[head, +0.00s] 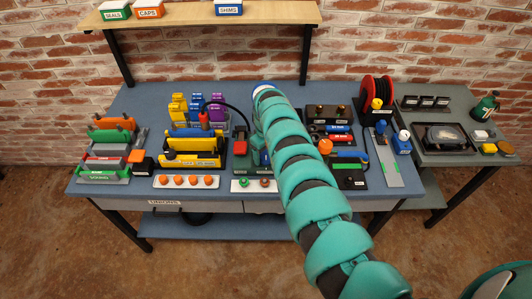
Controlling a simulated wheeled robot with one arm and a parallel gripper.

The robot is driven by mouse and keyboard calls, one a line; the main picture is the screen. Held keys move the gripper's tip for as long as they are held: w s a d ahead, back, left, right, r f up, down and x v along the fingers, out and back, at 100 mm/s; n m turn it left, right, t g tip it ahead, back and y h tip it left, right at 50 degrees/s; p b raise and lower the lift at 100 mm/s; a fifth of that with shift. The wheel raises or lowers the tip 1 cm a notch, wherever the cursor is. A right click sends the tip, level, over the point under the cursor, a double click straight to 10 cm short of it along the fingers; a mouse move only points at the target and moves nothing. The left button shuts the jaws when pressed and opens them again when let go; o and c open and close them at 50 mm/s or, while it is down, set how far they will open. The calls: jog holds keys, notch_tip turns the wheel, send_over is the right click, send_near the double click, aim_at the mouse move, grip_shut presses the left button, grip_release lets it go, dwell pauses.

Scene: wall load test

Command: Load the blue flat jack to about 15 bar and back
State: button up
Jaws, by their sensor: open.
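A yellow frame (193,152) stands left of the middle of the bench, with a blue strip (195,132) along its back. I cannot tell whether this strip is the blue flat jack. A black hose curves from near a red fitting (204,118) toward a green unit (257,157) with a red part (240,147), partly hidden by my arm. A white panel (254,185) with two knobs, one red and one green, lies in front. My arm reaches across the bench to its back middle; my gripper's fingers are hidden, and no gauge reading can be made out.
A rack of coloured bars (109,145) stands at the left. A strip with several orange knobs (187,181) lies at the front. A red reel (377,90) stands at the back right. A side table (455,155) holds small items. A wooden shelf (190,17) stands above the back.

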jog(key=c, duration=1)
jog(key=shift+m, duration=0.4)
jog(key=m, duration=0.3)
jog(key=m+b, duration=0.2)
jog(key=m, duration=0.3)
jog(key=shift+f, duration=0.15)
jog(key=m+b, duration=0.2)
jog(key=m, duration=0.1)
jog(key=shift+w+a, duration=0.1)
jog(key=m+b, duration=0.2)
jog(key=m, duration=0.3)
jog(key=shift+m, duration=0.3)
